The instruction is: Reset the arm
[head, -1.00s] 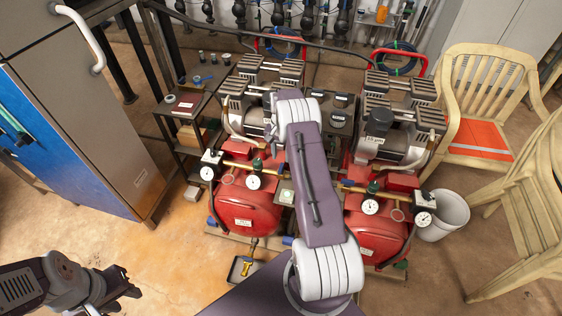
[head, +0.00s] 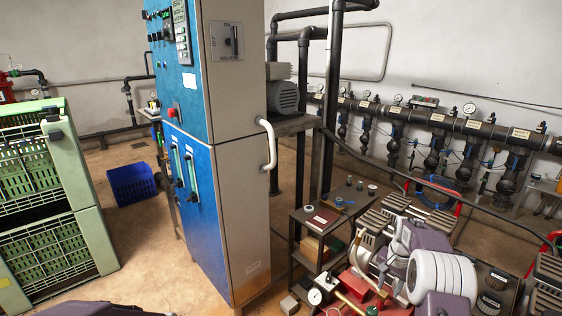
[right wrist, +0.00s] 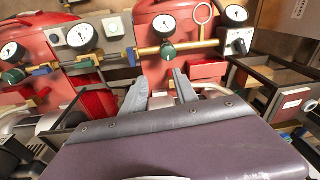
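My right arm (head: 440,275), with white joint covers and purple links, shows at the lower right of the head view, over the red compressor machinery. Its gripper is hard to make out there. In the right wrist view my right gripper (right wrist: 159,92) has its two grey fingers apart, with nothing clearly held between them. It faces the red tanks (right wrist: 170,35), gauges and brass pipe, which lie beyond the fingertips. Whether the fingers touch anything is not clear. My left gripper is outside both views; only a purple-grey piece of my body shows at the bottom left edge.
A tall blue and grey control cabinet (head: 225,170) with a white handle stands mid-view. Green crates (head: 85,225) are stacked at left, with a blue crate (head: 132,184) behind. A dark shelf rack (head: 305,245) stands close beside the compressors. Bare floor lies between green crates and cabinet.

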